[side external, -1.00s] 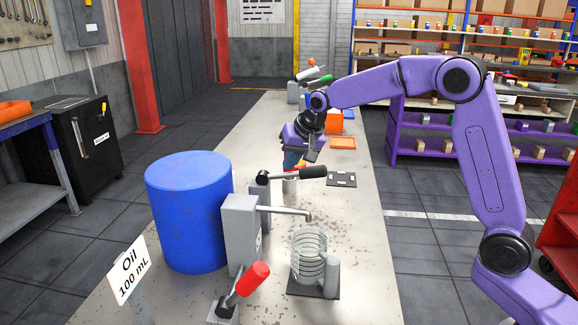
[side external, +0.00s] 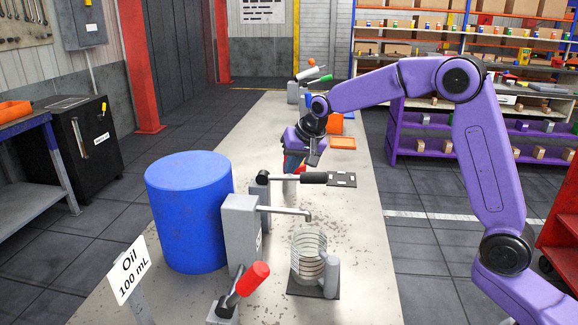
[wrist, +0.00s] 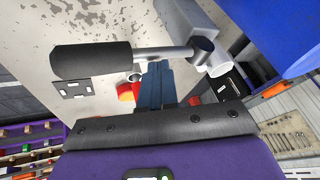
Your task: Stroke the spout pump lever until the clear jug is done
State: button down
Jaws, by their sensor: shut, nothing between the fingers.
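The spout pump (side external: 241,228) is a grey box with a spout reaching over the clear jug (side external: 308,255). The ringed jug stands upright on a dark pad beside a grey post; I cannot make out a fill level. The pump lever (side external: 314,178) has a black grip and lies about level, pointing right; it also shows in the wrist view (wrist: 95,59). My gripper (side external: 291,166) is shut and empty, just behind the lever's rod.
A blue drum (side external: 188,210) stands left of the pump. A sign (side external: 127,270) reads "Oil 100 mL". A red-handled lever (side external: 252,279) is in front. A dark plate (side external: 343,180) lies beyond the grip, with an orange tray (side external: 343,143) farther back. The bench's right side is clear.

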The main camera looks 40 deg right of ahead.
aim_at(287, 176)
jog(key=shift+s+d+f, duration=0.15)
jog(key=shift+f, duration=0.45)
dwell(0.6)
jog(key=shift+r, duration=0.1)
jog(key=shift+w+a+r, duration=0.2)
jog(key=shift+r, duration=0.6)
jog(key=shift+w+a+r, duration=0.25)
jog(key=shift+r, duration=0.6)
jog(key=shift+w+a+r, duration=0.2)
jog(key=shift+r, duration=0.6)
jog(key=shift+w+a+r, duration=0.2)
jog(key=shift+r, duration=0.6)
jog(key=shift+w+a+r, duration=0.15)
jog(key=shift+a+r, duration=0.05)
jog(key=shift+r, duration=0.6)
jog(key=shift+w+a+r, duration=0.2)
jog(key=shift+r, duration=0.6)
dwell(0.9)
jog(key=shift+w+a+r, duration=0.15)
jog(key=shift+r, duration=0.45)
jog(key=shift+w+a+r, duration=0.1)
jog(key=shift+w+r, duration=0.05)
jog(key=shift+r, duration=0.4)
jog(key=shift+w+a+r, duration=0.15)
jog(key=shift+r, duration=0.45)
